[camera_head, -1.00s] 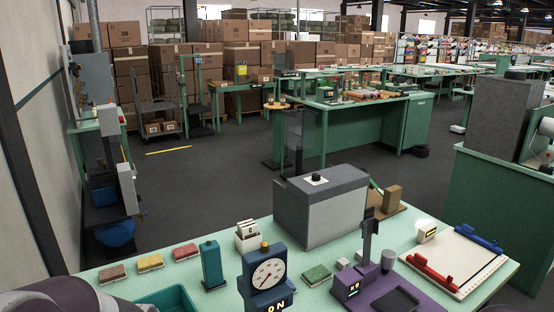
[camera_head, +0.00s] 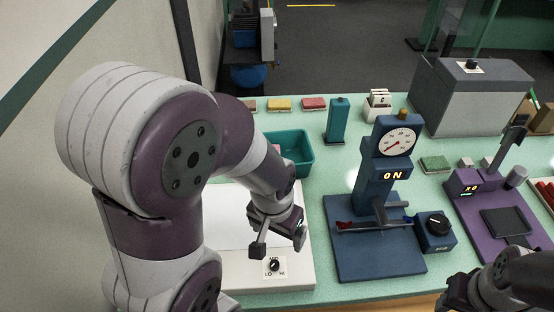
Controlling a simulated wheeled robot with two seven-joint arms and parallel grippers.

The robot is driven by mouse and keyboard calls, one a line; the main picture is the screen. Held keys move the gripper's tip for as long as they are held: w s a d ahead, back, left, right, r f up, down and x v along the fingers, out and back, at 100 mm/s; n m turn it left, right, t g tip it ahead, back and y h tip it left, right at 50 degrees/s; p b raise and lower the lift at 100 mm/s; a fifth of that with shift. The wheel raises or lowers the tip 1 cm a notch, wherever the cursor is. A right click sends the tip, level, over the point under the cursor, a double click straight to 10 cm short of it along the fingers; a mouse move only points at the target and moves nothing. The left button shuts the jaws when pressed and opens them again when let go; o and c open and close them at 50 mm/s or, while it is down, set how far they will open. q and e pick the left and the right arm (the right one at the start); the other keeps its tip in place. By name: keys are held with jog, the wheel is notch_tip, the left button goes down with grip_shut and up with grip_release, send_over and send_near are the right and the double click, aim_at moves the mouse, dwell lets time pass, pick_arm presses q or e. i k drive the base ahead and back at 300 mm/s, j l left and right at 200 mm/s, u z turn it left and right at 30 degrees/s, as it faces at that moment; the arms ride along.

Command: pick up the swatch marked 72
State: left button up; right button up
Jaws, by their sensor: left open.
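Several small swatch-like pads lie on the pale green table: a red pad (camera_head: 314,103), a yellow pad (camera_head: 279,104), a brownish pad (camera_head: 250,104) partly behind my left arm, and a green pad (camera_head: 435,163). I can read no 72 on any of them. My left gripper (camera_head: 279,244) is open and empty above the front of a white device with a LO–HI knob. It is apart from all the pads. My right gripper (camera_head: 462,292) shows only partly at the lower right, and its jaws are not clear.
A teal bin (camera_head: 307,152) with something pink inside is partly behind my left arm. A blue dial press (camera_head: 381,235), a teal block (camera_head: 338,120), a white card holder (camera_head: 378,103), a grey box (camera_head: 470,96) and a purple stand (camera_head: 466,186) crowd the table.

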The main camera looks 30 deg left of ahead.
aim_at(438, 164)
jog(key=i+l, duration=0.2)
jog(key=l, duration=0.2)
jog(key=i+l, duration=0.15)
jog(key=l, duration=0.25)
jog(key=i+l, duration=0.2)
jog(key=l, duration=0.15)
